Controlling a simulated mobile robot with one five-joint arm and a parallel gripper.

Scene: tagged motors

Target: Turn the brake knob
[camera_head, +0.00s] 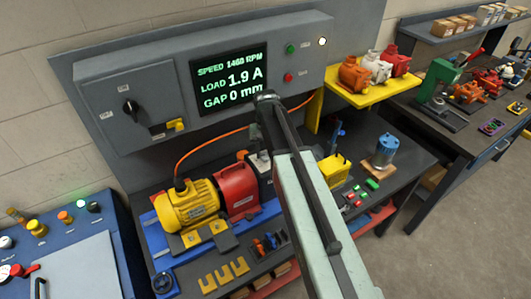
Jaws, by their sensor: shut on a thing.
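A test rig stands on the dark bench, with a yellow motor (188,206) joined to a red unit (237,190). A dark unit (264,178) sits at the right end of this row, partly hidden behind my arm. My pale green arm reaches up from the bottom right and bends down at its far end. My gripper (262,153) is small and low against the dark unit, shut on what looks like the brake knob. The knob itself is too hidden to make out. The screen (230,80) reads speed 1460 RPM, load 1.9 A, gap 0 mm.
A grey control cabinet (120,85) with a black switch hangs behind the rig. An orange cable (215,142) runs across to the motor. A yellow shelf (375,93) holds several motors. A blue motor (383,151) stands right of my arm. A blue console (75,235) is at left.

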